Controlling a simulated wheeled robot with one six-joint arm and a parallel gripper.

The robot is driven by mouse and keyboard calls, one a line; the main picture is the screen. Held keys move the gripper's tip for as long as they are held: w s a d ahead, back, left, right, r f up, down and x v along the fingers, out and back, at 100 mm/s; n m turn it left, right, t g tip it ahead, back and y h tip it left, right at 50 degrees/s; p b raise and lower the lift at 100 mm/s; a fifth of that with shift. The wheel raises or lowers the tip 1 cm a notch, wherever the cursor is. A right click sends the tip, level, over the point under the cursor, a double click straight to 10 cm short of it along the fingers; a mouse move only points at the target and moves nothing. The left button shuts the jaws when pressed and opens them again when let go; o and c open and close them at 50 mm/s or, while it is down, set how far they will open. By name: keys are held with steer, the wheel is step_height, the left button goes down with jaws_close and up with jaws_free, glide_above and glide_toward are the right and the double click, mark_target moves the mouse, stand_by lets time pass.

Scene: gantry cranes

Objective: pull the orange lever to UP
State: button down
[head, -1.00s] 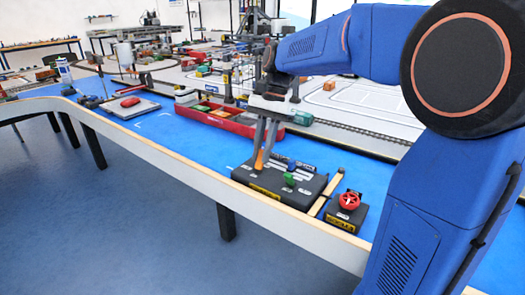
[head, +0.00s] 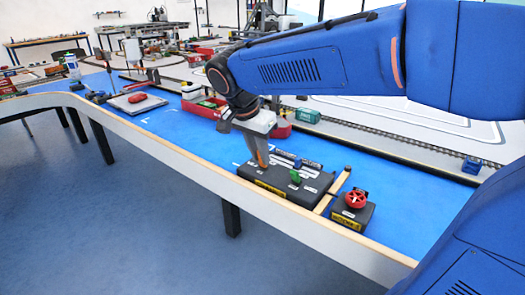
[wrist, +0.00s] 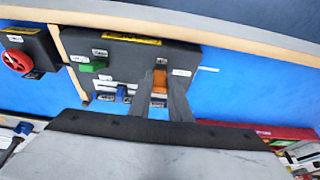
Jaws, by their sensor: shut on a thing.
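The orange lever (head: 263,157) stands at the left end of a black control box (head: 262,188) on the blue table. My gripper (head: 262,160) reaches down from the upper left, its body tilted, and is shut on the orange lever. In the wrist view the orange lever (wrist: 160,80) shows between the two grey fingers, with a white label beside it. Its exact angle and the label text are hard to read. A green lever (head: 295,176) and a blue lever (head: 298,163) stand on the same box, to the right, apart from my fingers.
A smaller black box with a red wheel (head: 356,199) stands at the right, past a wooden strip (head: 335,188). A red tray (head: 281,130) and a green container (head: 307,116) lie behind my gripper. The table's pale front edge (head: 190,158) runs close in front of the box.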

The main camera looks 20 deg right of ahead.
steer(key=shift+s+a+f+t+h, duration=0.2)
steer(key=shift+a+t+h, duration=0.15)
steer(key=shift+h, duration=0.2)
steer(key=shift+s+a+f+t+h, duration=0.1)
steer(key=shift+s+a+t+h, duration=0.1)
steer(key=shift+t+h, duration=0.25)
steer(key=shift+f, duration=0.1)
steer(key=c, duration=1.6)
jaws_free()
steer(key=shift+c, duration=0.2)
steer(key=v, duration=1.7)
steer(key=shift+a, duration=0.35)
steer(key=shift+s, duration=0.1)
